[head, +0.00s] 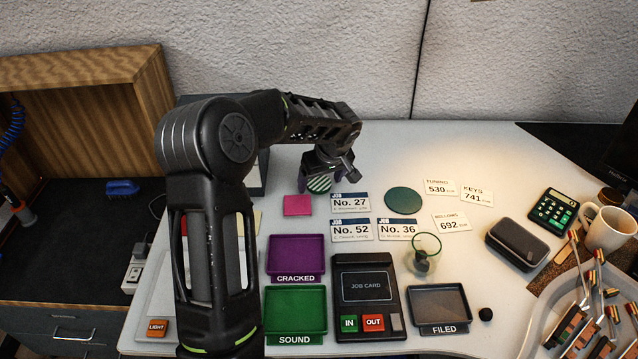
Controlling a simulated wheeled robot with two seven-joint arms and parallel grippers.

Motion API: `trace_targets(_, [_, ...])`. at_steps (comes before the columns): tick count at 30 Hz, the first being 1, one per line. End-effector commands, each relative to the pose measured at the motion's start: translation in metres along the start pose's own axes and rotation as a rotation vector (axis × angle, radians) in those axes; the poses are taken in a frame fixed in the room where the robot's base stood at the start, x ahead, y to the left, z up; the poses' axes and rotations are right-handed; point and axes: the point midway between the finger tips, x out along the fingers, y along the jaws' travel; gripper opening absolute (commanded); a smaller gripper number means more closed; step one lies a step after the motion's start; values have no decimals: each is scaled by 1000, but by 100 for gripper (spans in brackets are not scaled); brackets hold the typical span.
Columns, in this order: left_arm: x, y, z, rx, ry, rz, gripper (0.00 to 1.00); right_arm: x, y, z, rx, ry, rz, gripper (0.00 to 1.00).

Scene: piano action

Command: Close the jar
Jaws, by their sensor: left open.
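A small clear jar (421,262) with a green rim stands on the white table, right of the job card device. Its mouth looks uncovered, and something small and greyish shows inside. A round green-and-white striped piece that looks like a lid (318,184) is at the back of the table, between the pink square and the No. 27 card. My left gripper (322,182) is open, right over the striped lid with its fingers around it; whether they touch it I cannot tell. My right gripper is not in view.
A dark green disc (403,200) lies behind the jar. Cards, a purple tray (295,256), a green tray (296,312), a grey tray (440,306) and the job card device (366,290) surround it. A black case (517,243) and a mug (608,229) stand right.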

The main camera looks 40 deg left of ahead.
Motion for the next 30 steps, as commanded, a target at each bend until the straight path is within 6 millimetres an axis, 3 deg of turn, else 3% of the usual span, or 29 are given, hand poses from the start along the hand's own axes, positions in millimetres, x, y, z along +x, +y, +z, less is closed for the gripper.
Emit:
trace_targets(7, [0,0,0,0,0,0,80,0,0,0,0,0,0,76])
trace_targets(30, [0,0,0,0,0,0,17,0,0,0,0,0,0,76])
